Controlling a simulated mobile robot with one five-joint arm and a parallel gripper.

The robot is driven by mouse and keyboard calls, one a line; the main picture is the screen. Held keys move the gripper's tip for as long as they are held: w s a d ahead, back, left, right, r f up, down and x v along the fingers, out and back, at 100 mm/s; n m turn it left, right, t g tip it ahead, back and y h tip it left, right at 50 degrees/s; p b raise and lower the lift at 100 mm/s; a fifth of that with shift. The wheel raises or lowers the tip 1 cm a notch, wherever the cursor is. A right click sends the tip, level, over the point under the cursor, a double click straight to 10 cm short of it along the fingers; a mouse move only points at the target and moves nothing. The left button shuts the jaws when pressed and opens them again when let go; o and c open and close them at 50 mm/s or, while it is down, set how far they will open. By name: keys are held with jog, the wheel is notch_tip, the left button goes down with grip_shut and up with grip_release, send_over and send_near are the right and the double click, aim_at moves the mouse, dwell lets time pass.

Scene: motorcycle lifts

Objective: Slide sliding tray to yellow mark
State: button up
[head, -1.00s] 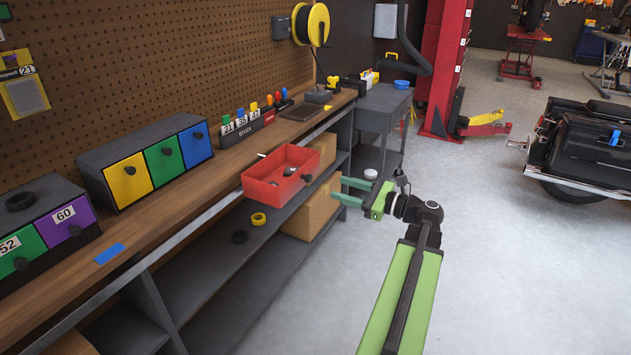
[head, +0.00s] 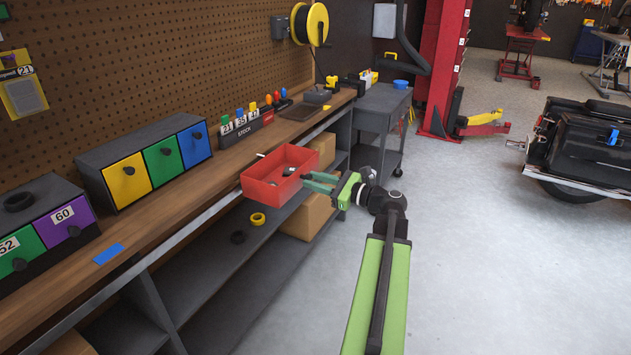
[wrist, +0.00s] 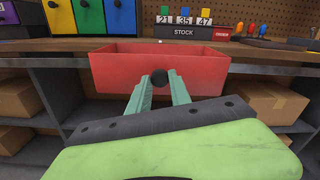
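The sliding tray (head: 270,192) is a red open box at the front edge of the wooden bench, with small parts inside. In the wrist view its red front (wrist: 110,72) faces me, with a round black knob (wrist: 159,77) in the middle. My gripper (head: 308,179) is at this front; in the wrist view its two green fingers (wrist: 160,80) stand one on each side of the knob, close against it. A blue mark (head: 109,254) lies on the bench top at the left.
A rail (head: 190,230) runs along the bench's front edge. Drawer units (head: 130,160) and a stock rack (head: 240,127) stand on the bench behind. Below are a shelf with a yellow ring (head: 258,218) and cardboard boxes (head: 307,217).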

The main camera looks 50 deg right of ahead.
grip_shut()
dwell(0.9)
